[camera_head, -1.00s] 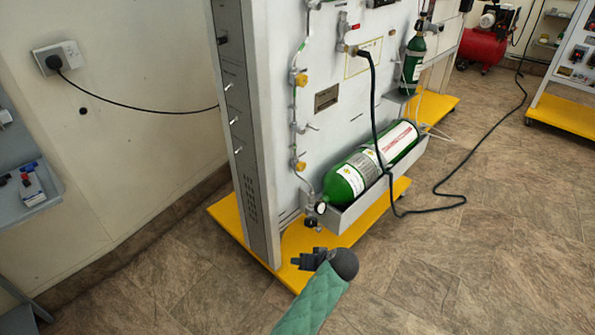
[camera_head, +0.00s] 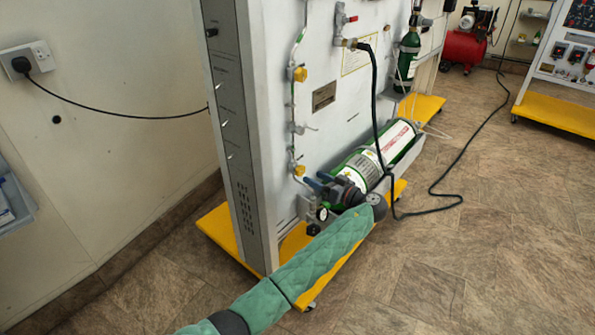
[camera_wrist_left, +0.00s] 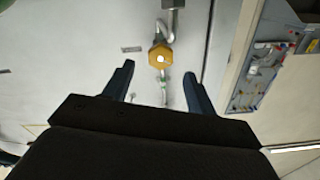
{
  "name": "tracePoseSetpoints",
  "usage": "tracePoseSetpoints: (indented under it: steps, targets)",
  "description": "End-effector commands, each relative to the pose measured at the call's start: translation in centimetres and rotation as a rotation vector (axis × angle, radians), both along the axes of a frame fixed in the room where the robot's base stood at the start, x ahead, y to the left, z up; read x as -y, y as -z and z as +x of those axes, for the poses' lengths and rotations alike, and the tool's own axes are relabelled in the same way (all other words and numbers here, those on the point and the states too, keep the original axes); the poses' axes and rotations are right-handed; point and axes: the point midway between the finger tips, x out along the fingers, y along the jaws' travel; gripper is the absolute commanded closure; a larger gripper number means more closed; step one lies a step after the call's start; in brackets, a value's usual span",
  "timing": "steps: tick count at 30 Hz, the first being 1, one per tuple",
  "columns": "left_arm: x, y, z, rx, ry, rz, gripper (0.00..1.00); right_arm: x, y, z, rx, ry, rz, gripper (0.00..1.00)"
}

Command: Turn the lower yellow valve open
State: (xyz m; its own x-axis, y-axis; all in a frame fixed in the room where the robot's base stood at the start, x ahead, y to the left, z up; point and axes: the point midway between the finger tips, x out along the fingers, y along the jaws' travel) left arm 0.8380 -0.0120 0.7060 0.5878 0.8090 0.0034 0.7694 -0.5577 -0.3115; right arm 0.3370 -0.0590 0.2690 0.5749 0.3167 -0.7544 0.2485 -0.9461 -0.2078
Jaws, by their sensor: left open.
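The lower yellow valve (camera_head: 298,170) sits on a thin pipe on the front of the pale panel (camera_head: 335,120). A second yellow valve (camera_head: 300,74) is higher on the same pipe. My left gripper (camera_head: 312,179) is close to the lower valve, just right of it and slightly below in the head view. In the left wrist view a yellow valve (camera_wrist_left: 160,57) with a bright centre lies between the two open fingertips (camera_wrist_left: 160,72), with gaps on both sides. I cannot tell the remaining depth to it. My right gripper is not in view.
A large green cylinder (camera_head: 352,172) lies in a tray right of my gripper, partly hidden by it. A black hose (camera_head: 376,110) hangs in front of the panel. The yellow base (camera_head: 226,238) juts out below. Open floor (camera_head: 460,260) lies to the right.

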Motion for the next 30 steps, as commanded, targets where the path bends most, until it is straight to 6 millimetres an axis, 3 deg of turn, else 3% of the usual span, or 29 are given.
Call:
tracePoseSetpoints:
  steps: [12,26,27,30]
  targets:
    - [-4.7,-0.1,3.3,-0.002,-0.001,0.001,0.43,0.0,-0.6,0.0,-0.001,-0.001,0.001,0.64]
    - [-5.8,0.0,4.2,-0.002,0.0,-0.001,0.43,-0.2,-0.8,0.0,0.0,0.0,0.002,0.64]
    - [-5.8,0.0,4.2,-0.002,0.0,-0.001,0.45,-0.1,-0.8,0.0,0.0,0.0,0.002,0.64]
    - [-5.8,0.0,4.2,-0.003,0.0,-0.002,0.65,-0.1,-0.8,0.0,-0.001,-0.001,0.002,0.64]
